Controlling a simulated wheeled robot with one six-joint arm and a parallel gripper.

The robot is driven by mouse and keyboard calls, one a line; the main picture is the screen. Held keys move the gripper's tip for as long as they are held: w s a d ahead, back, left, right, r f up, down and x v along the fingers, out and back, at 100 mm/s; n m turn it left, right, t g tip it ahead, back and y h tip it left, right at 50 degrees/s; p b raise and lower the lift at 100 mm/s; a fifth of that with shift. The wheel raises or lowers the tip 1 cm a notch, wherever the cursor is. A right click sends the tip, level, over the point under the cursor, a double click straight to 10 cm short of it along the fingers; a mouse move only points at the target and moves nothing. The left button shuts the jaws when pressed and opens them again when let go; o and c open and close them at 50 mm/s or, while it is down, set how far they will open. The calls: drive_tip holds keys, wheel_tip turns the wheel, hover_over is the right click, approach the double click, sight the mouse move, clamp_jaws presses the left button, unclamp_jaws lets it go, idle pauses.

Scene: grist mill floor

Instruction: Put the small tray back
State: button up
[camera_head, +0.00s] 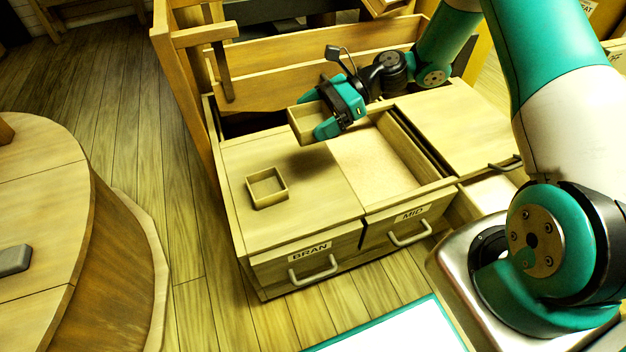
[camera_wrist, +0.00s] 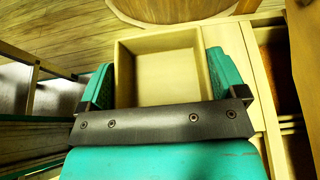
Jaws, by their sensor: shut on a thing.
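My gripper (camera_head: 318,114) is shut on a small square wooden tray (camera_head: 304,124), holding it above the drawer cabinet with a shadow beneath. In the wrist view the held tray (camera_wrist: 165,68) sits between the two teal fingers, and its inside looks empty. A second small square tray (camera_head: 267,188) lies on the flat wooden top behind the BRAN drawer front (camera_head: 305,258), apart from my gripper. The MID drawer (camera_head: 408,222) has an open top with a pale, speckled inside. The held tray's underside is hidden.
A wooden board (camera_head: 455,125) covers the right part of the cabinet. Upright wooden posts and rails (camera_head: 180,100) stand at its back and left. A round wooden table (camera_head: 60,230) with a grey block (camera_head: 14,260) is at the left. Plank floor lies between.

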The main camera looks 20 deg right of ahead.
sight(315, 179)
wheel_tip(315, 179, down, 17)
drive_tip(key=b, duration=0.4)
drive_tip(key=shift+b, duration=0.35)
drive_tip(key=shift+f, duration=0.2)
drive_tip(key=o, duration=1)
drive_tip(key=shift+r, duration=0.15)
